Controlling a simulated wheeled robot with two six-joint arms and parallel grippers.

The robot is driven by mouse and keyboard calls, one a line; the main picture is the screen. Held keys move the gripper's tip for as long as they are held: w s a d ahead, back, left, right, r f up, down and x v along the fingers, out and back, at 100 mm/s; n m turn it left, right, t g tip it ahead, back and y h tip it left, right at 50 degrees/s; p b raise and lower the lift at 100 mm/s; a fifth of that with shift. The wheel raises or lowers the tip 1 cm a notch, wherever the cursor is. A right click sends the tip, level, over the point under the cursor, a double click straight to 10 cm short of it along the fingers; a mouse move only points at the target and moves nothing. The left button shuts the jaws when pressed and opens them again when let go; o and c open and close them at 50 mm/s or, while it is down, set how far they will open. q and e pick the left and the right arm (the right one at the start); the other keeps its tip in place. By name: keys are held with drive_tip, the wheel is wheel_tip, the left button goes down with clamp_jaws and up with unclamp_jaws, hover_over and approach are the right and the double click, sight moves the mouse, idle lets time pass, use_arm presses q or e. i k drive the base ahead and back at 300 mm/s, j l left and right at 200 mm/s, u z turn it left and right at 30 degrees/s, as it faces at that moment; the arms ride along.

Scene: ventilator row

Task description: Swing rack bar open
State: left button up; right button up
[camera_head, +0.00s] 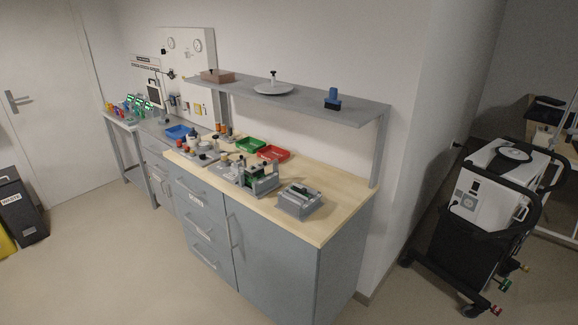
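Neither of my grippers shows in the head view. A small grey rack-like fixture (265,186) with green parts inside stands on the wooden worktop (335,205), right of the middle. A second grey fixture (299,204), low and box-shaped, sits to its right near the front edge, with a darker piece across its top. Both are small in the picture. I cannot tell which one carries the rack bar, or whether a bar is open or shut.
A green tray (250,145) and a red tray (273,153) lie behind the fixtures. A grey shelf (350,111) overhangs the worktop's back. A wheeled ventilator cart (489,190) stands at right. The floor (135,265) in front of the cabinet is clear.

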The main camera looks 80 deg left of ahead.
sight(265, 164)
drive_tip(key=j+u, duration=0.15)
drive_tip(key=u, duration=2.85)
drive_tip(key=i+j, duration=0.2)
drive_tip(key=i, duration=0.25)
